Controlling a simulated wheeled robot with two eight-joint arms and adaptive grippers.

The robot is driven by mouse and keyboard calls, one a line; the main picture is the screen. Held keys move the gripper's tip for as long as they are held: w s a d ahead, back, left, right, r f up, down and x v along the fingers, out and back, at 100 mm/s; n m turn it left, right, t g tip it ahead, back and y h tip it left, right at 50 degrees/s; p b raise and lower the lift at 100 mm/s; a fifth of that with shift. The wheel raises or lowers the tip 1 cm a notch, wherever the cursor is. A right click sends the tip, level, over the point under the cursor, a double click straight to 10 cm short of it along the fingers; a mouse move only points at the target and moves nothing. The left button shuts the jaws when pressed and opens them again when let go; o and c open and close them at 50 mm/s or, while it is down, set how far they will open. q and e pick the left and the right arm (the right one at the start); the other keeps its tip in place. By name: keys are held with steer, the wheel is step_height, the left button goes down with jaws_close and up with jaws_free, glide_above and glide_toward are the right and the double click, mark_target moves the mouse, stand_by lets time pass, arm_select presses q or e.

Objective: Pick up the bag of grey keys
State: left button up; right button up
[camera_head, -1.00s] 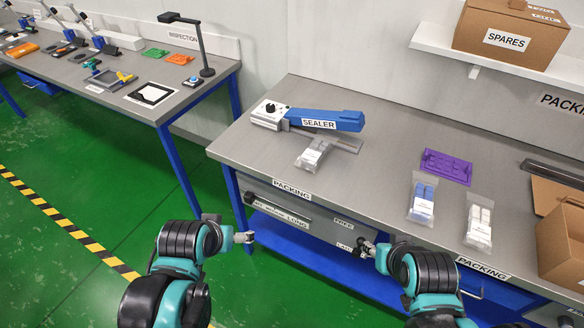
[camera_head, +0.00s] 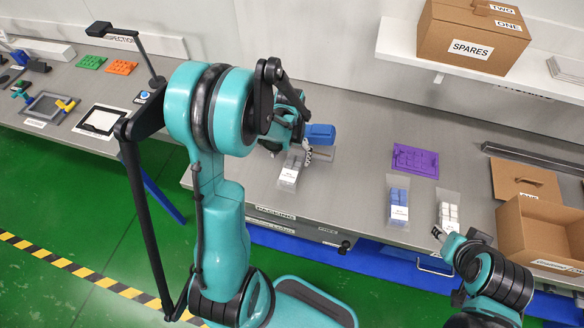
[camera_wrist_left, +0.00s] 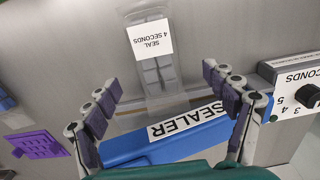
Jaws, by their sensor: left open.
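A clear bag with grey keys (camera_head: 287,178) and a white label lies at the sealer on the packing bench. In the left wrist view the bag (camera_wrist_left: 167,73) is upside down, its label reading "SEAL 4 SECONDS". My left gripper (camera_head: 303,152) is over the bag's sealer end, partly hidden by my arm. In the wrist view the left gripper (camera_wrist_left: 162,80) is open, its fingers on either side of the bag with nothing between them held. My right gripper (camera_head: 440,234) is by the bench's front edge; its jaws are too small to judge.
The blue sealer (camera_wrist_left: 190,137) is beside the bag. A bag of blue keys (camera_head: 398,205), a bag of pale keys (camera_head: 448,211) and a purple tray (camera_head: 415,160) lie to the right. An open carton (camera_head: 545,235) stands at the far right.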

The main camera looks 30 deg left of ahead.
mark_target(292, 168)
arm_select(q)
steer(key=f, duration=0.2)
steer(key=f+b, duration=0.1)
steer(key=f, duration=0.3)
steer(key=shift+d+f+b, duration=0.3)
steer(key=shift+f, duration=0.05)
steer(key=c, duration=1.4)
